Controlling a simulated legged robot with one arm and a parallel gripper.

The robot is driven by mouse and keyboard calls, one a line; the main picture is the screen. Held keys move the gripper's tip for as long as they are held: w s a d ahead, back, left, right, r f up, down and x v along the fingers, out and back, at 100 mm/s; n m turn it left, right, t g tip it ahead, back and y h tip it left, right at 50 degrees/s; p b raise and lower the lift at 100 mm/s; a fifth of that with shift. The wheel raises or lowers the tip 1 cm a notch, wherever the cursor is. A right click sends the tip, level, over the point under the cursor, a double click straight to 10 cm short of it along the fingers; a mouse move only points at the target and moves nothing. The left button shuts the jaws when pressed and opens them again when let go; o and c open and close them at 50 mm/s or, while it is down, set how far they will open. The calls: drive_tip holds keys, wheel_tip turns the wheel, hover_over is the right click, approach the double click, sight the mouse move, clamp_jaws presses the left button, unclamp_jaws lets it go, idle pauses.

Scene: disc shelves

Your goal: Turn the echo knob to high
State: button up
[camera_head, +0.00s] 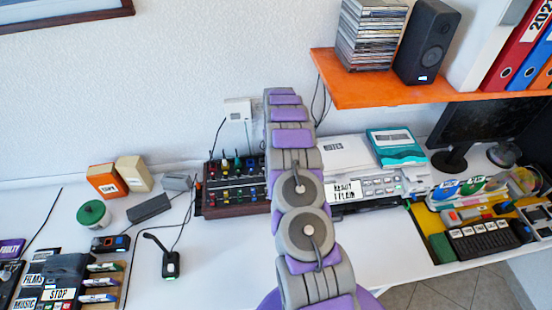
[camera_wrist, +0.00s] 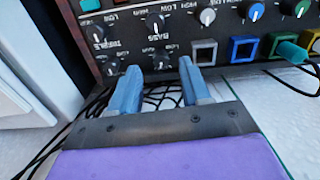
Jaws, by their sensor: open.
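The audio mixer (camera_head: 236,211), a dark panel with wooden sides and rows of small coloured knobs, stands on the white desk. My arm covers its right part in the head view. In the wrist view the mixer panel (camera_wrist: 222,50) fills the top, with its labels upside down. A bass knob (camera_wrist: 155,22) and a treble knob (camera_wrist: 97,33) show there. I cannot make out an echo label. My gripper (camera_wrist: 159,66) is open, its two blue fingers apart at the panel's near edge, with no knob clearly between them. Contact with the panel is unclear.
Square coloured buttons, one blue (camera_wrist: 242,48), and a teal knob (camera_wrist: 290,52) lie right of the fingers. Black cables (camera_wrist: 160,98) run below. An orange shelf (camera_head: 400,93) overhangs the right side. A desk microphone (camera_head: 170,262) stands left, with bare desk near it.

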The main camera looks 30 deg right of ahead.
drive_tip(key=shift+f, duration=1.8)
drive_tip(key=shift+c, duration=0.5)
clamp_jaws()
